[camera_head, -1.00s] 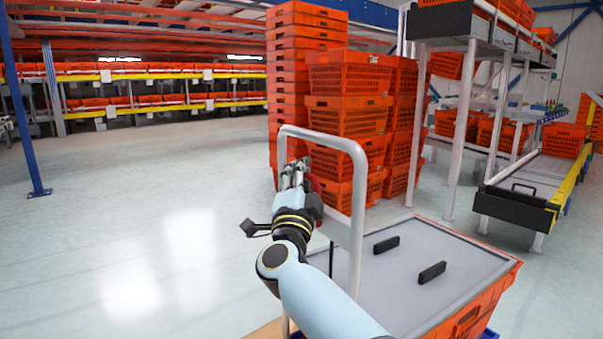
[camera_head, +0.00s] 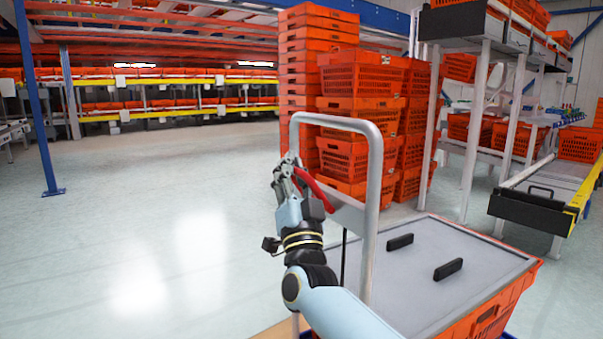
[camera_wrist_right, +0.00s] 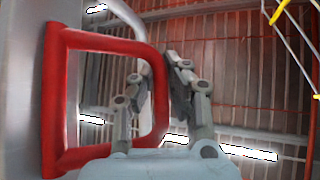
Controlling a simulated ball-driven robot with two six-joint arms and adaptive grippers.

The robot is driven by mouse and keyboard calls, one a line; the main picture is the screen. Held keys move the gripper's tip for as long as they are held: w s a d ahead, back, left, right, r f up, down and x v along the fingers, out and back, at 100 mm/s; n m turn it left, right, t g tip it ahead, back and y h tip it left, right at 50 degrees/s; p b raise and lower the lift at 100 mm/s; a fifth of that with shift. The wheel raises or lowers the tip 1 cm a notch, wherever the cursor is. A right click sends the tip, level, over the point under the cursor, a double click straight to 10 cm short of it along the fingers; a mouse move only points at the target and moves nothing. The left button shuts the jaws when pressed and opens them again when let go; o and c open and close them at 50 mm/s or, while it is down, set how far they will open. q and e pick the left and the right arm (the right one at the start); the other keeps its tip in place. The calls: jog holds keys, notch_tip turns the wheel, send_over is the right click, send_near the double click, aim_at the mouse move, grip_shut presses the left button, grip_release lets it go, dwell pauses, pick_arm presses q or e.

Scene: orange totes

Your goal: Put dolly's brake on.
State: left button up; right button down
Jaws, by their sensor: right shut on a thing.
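The dolly shows by its silver push handle (camera_head: 373,200), which stands upright in the middle of the head view. The red brake lever (camera_head: 318,192) is at the handle's left side, slanting from a grey plate toward my gripper. In the right wrist view the lever is a red loop (camera_wrist_right: 52,100). My right gripper (camera_head: 285,168) is at the lever's upper left end. In the wrist view its fingers (camera_wrist_right: 163,68) sit on both sides of the loop's far bar and are shut on it. My left gripper is not in view.
An orange tote with a grey lid (camera_head: 430,285) and two black grips stands right of the handle. Tall stacks of orange totes (camera_head: 350,115) stand behind it. A conveyor (camera_head: 540,205) is at the right. The floor at the left (camera_head: 150,230) is clear.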

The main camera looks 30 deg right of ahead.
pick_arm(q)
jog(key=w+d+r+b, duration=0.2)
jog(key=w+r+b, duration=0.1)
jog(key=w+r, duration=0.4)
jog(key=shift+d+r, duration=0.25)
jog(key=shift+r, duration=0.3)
pick_arm(e)
jog(key=a+f+n+y, duration=0.1)
jog(key=f+n+y, duration=0.1)
jog(key=n+y, duration=0.6)
jog(key=a+f+n+t+y, duration=0.1)
jog(key=a+f+n+y, duration=0.1)
jog(key=n+y, duration=0.6)
jog(key=shift+a+f+n, duration=0.3)
jog(key=shift+f+n, duration=0.5)
jog(key=shift+n, duration=0.1)
jog(key=shift+w+f, duration=0.1)
jog(key=shift+f, duration=0.1)
jog(key=c, duration=1.3)
grip_release()
jog(key=shift+r, duration=0.15)
jog(key=v, duration=1.2)
jog(key=shift+w+f, duration=0.15)
jog(key=shift+f, duration=0.05)
